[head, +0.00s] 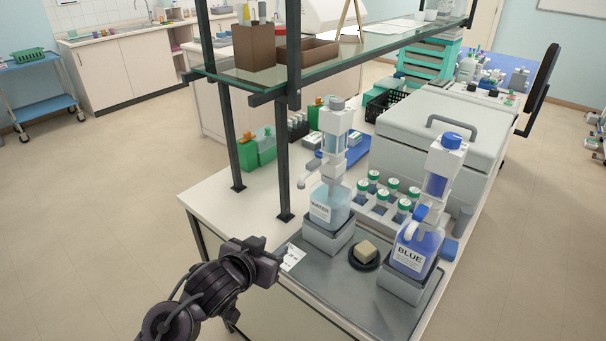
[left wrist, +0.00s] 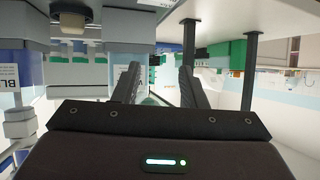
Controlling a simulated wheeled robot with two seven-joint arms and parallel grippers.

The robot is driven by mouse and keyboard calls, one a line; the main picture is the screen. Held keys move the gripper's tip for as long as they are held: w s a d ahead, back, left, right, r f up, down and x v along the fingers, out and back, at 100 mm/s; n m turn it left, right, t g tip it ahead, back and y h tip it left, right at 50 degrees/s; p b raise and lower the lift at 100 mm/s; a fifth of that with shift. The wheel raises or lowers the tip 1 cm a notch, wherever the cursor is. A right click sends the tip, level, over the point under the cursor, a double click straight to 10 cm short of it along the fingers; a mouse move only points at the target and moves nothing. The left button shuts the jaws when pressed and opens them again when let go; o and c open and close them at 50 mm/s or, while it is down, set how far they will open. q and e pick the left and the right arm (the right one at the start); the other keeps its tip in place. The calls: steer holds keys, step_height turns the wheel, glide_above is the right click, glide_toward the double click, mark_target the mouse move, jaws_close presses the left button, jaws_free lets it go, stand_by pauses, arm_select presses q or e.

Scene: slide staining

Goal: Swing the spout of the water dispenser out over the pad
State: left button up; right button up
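The water dispenser (head: 330,203) is a clear bottle labelled WATER in a grey base, with a white pump column on top. Its pale spout (head: 308,174) sticks out to the left, away from the pad. The pad appears to be the beige block (head: 365,250) on a round black dish, right of the dispenser's base. My left gripper (head: 272,258) is at the tray's front left edge, left of and below the dispenser, touching nothing I can see. In the left wrist view its two fingers (left wrist: 160,84) stand apart and empty. My right gripper is not in view.
A BLUE dispenser (head: 416,246) stands right of the pad on the grey tray (head: 330,276). A rack of green-capped bottles (head: 380,208) is behind. A dark shelf post (head: 284,165) rises behind left of the spout. A white slip (head: 292,257) lies beside my gripper.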

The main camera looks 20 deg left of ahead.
mark_target(308, 167)
arm_select(q)
step_height(308, 167, up, 16)
steer(key=w+d+f+m+t+h, duration=0.1)
steer(key=w+d+m+t+h, duration=0.2)
steer(key=t+h, duration=0.2)
steer(key=shift+n, duration=0.3)
steer(key=p+x, duration=0.2)
steer(key=x, duration=0.4)
steer(key=shift+w+a+r, duration=0.1)
steer(key=shift+w+r, duration=0.05)
steer(key=shift+r, duration=0.05)
steer(key=shift+w+d+f, duration=0.1)
steer(key=shift+w+d, duration=0.15)
steer(key=shift+w, duration=0.3)
jaws_close()
